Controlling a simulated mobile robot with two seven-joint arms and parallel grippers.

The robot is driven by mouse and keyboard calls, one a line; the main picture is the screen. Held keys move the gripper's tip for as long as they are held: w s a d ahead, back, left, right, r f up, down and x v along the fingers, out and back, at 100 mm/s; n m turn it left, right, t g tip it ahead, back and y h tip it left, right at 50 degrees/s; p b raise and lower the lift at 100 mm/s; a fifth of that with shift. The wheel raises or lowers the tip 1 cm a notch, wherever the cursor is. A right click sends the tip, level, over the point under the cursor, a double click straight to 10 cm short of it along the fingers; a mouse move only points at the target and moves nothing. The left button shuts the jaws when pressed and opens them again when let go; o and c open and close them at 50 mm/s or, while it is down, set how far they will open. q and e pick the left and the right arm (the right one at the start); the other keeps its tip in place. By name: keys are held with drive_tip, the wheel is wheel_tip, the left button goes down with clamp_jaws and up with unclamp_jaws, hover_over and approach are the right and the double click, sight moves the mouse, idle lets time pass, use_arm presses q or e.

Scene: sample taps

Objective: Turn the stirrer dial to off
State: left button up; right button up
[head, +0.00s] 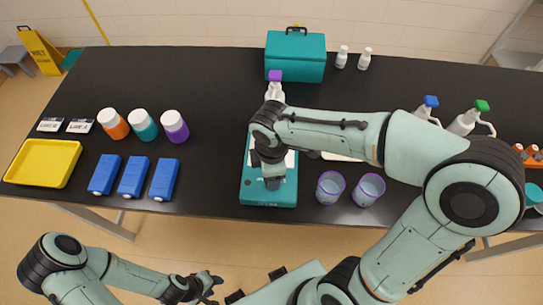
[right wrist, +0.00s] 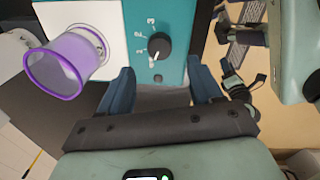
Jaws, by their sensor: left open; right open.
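The teal stirrer (head: 255,190) stands near the table's front edge, mostly under my right arm. In the right wrist view its teal panel (right wrist: 185,22) carries a black dial (right wrist: 159,45) with a white pointer line and small numbers around its left side. The pointer slants down-left; the mark it meets is too small to read surely. My right gripper (right wrist: 163,78) is open, its fingers either side of the panel's lower part, below the dial in the picture and apart from it. In the head view the right gripper (head: 272,180) hides the dial. My left gripper (head: 207,285) is open and empty before the table.
A purple-rimmed beaker (right wrist: 62,72) sits on the stirrer's white plate (right wrist: 75,20), left of the dial. Two purple cups (head: 330,187) (head: 369,189) stand right of the stirrer. Blue blocks (head: 134,176) and a yellow tray (head: 44,163) lie left. The table between is clear.

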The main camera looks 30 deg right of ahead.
use_arm(q)
drive_tip(key=shift+w+r+p, duration=0.3)
drive_tip(key=shift+w+r, duration=0.2)
drive_tip(key=shift+r, duration=0.05)
use_arm(e)
wheel_tip(320, 180, up, 7)
drive_tip(key=shift+s, duration=0.2)
drive_tip(key=shift+a+f, duration=0.1)
